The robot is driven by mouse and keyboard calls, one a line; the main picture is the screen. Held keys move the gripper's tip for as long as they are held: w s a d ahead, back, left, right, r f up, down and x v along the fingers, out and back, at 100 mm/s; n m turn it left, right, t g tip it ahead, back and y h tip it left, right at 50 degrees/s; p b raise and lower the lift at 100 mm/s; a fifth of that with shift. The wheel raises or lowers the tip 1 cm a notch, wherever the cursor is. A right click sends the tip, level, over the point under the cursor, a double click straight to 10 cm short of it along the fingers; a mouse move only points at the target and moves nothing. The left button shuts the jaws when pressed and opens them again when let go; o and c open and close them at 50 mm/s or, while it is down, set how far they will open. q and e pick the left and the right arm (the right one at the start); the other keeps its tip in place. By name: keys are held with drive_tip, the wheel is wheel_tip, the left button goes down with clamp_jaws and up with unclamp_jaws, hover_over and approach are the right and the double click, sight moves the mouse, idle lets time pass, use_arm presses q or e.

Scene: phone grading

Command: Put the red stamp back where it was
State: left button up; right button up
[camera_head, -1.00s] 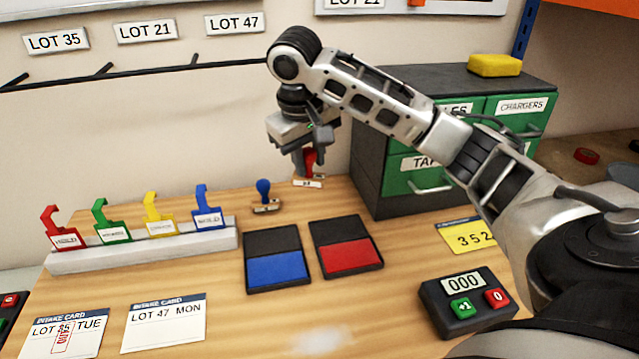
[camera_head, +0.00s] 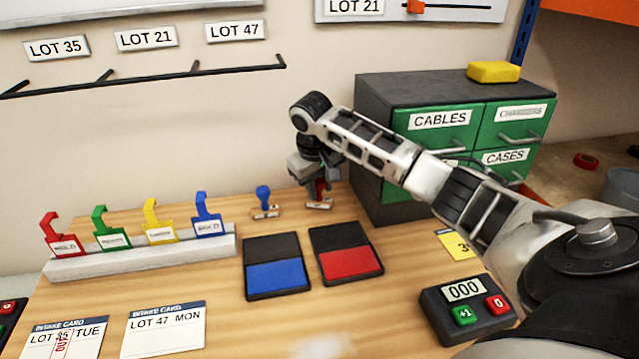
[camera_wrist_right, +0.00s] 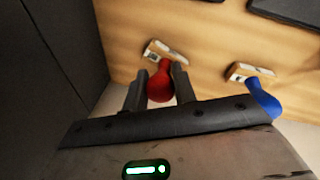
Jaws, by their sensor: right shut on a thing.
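The red stamp (camera_head: 320,188) is at the back of the table, right of the blue stamp (camera_head: 264,200). Its base is at or very near the table top; I cannot tell if it touches. My right gripper (camera_head: 318,178) is shut on the red handle from above and hides part of it. In the right wrist view the red handle (camera_wrist_right: 160,84) sits between the two fingers (camera_wrist_right: 157,88), with its pale base beyond. The blue stamp also shows there (camera_wrist_right: 262,98), standing apart. My left gripper is not in view.
The green drawer cabinet (camera_head: 375,130) stands close right of my right gripper. The red ink pad (camera_head: 350,262) and blue ink pad (camera_head: 277,275) lie in front. A rack (camera_head: 140,252) with coloured tags is at the left. A counter (camera_head: 466,305) stands front right.

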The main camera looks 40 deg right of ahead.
drive_tip(key=shift+f, duration=0.15)
drive_tip(key=o, duration=0.8)
drive_tip(key=shift+v, duration=6.15)
